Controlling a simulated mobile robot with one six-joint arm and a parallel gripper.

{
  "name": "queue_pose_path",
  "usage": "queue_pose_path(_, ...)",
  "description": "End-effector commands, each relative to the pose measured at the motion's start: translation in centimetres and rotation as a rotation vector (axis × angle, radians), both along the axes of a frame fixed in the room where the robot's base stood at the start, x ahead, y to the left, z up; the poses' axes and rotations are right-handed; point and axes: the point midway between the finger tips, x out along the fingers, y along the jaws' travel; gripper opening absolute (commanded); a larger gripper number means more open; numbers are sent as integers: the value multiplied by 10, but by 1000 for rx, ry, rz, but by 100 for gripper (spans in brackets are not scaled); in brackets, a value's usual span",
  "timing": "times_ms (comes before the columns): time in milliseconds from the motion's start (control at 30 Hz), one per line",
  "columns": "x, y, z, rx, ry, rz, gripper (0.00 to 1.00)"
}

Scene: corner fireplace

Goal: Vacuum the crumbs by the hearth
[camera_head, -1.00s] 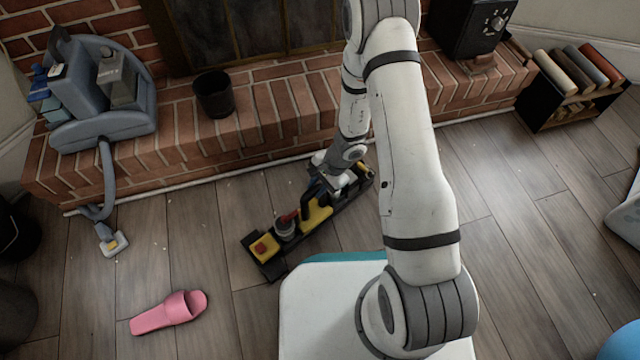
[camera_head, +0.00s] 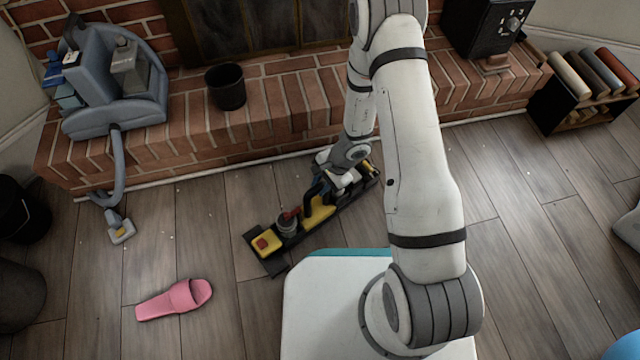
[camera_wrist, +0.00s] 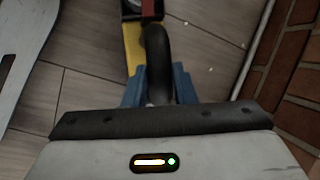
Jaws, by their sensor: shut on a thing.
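A long black tool (camera_head: 268,257) with yellow parts and a red button, apparently the vacuum, lies slantwise at floor level in front of the brick hearth (camera_head: 190,138). My gripper (camera_head: 320,184) is at its upper right part. In the wrist view the blue fingers of my gripper (camera_wrist: 158,86) are shut around its curved black handle (camera_wrist: 158,50). A yellow part (camera_wrist: 132,42) shows beyond the handle. Small pale crumbs (camera_wrist: 210,70) are scattered on the plank floor close to the hearth. My arm hides part of the floor and hearth.
A blue-grey machine (camera_head: 130,110) stands on the hearth at left, its hose and nozzle (camera_head: 121,229) reaching the floor. A black bin (camera_head: 227,88) is on the bricks. A pink slipper (camera_head: 175,300) lies at front left.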

Motion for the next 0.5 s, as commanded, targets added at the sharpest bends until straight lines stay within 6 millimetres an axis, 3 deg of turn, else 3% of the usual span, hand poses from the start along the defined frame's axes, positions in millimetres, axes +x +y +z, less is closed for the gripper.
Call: queue_pose_path(500, 11, -13, 2, 1, -1, -1, 0)
